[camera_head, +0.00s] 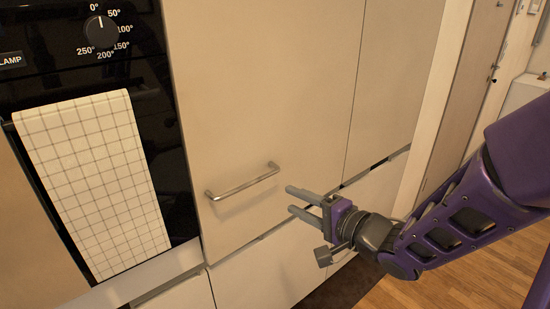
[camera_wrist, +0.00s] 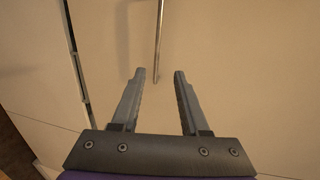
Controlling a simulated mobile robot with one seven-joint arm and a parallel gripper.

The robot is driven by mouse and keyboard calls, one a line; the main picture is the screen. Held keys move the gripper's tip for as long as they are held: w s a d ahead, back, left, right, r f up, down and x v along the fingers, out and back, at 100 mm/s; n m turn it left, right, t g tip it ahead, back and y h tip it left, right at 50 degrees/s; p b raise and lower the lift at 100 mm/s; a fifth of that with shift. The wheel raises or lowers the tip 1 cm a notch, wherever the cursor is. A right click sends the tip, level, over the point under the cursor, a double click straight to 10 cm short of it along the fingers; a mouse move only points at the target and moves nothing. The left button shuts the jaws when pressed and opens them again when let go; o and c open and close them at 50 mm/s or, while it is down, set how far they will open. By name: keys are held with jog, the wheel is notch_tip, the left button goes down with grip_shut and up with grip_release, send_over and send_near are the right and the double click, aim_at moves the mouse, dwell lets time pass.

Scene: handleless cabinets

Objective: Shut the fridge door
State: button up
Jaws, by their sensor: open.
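The cream door (camera_head: 265,80) with a horizontal metal bar handle (camera_head: 242,182) is in the middle of the head view. It looks about flush with the panels around it; I cannot tell whether a small gap is left. My gripper (camera_head: 291,200) is open and empty, just right of the handle. In the wrist view the fingers of my gripper (camera_wrist: 159,74) point at the door face (camera_wrist: 230,60), and the handle (camera_wrist: 158,40) lies beyond the fingertips, in line with the space between them. Contact with the door cannot be told.
A black oven front with a dial (camera_head: 101,32) and a checked towel (camera_head: 92,175) is at the left. Cream drawer fronts (camera_head: 265,268) lie below the door. A tall cream panel (camera_head: 395,75) stands at the right. Wooden floor (camera_head: 465,275) is open at the lower right.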

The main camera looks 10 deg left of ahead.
aim_at(252, 184)
jog(key=x, duration=1)
jog(key=p+x, duration=0.1)
jog(key=x, duration=0.5)
jog(key=shift+s+a+f, duration=0.1)
jog(key=shift+a+f, duration=0.1)
jog(key=shift+f, duration=0.1)
grip_shut()
dwell(0.8)
